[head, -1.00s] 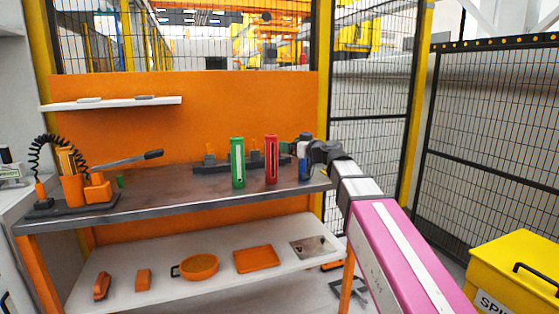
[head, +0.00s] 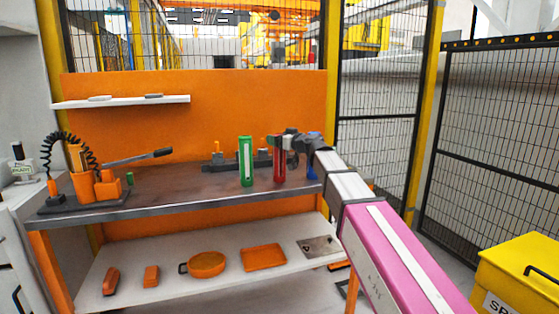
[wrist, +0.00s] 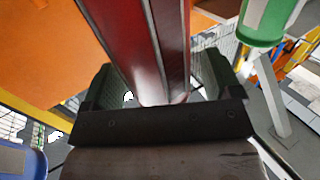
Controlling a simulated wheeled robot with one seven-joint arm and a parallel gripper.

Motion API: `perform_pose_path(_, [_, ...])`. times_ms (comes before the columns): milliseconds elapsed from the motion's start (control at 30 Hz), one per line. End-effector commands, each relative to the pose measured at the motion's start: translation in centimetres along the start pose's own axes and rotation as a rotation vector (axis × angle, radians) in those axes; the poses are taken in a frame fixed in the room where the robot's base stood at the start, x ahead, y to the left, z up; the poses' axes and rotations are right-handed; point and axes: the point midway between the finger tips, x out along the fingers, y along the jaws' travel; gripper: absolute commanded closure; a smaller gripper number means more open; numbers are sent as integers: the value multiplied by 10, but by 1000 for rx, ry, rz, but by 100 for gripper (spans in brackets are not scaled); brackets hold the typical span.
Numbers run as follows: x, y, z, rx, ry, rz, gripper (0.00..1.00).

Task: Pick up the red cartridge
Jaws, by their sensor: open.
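The red cartridge (head: 279,160) stands upright near the right end of the workbench in the head view. My gripper (head: 285,143) is at its upper part, coming from the right, and covers some of it. In the wrist view the red cartridge (wrist: 140,45) runs between the two dark fingers of my gripper (wrist: 155,85). The fingers are open, one on each side of it. I cannot tell whether either finger touches it.
A green cartridge (head: 246,161) stands just left of the red one. A blue cartridge (head: 313,170) is to the right, partly behind my arm. A dark rack (head: 222,160) lies behind them. An orange tool stand (head: 82,186) is at the bench's left end.

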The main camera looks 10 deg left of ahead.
Motion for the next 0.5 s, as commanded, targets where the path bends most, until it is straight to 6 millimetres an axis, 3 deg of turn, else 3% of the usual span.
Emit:
perform_pose_path(167, [0, 0, 0, 0, 0, 1, 16])
perform_pose_path(267, [0, 0, 0, 0, 0, 0, 42])
perform_pose_path(433, [0, 0, 0, 0, 0, 0, 96])
perform_pose_path(500, [0, 0, 0, 1, 1, 0, 96])
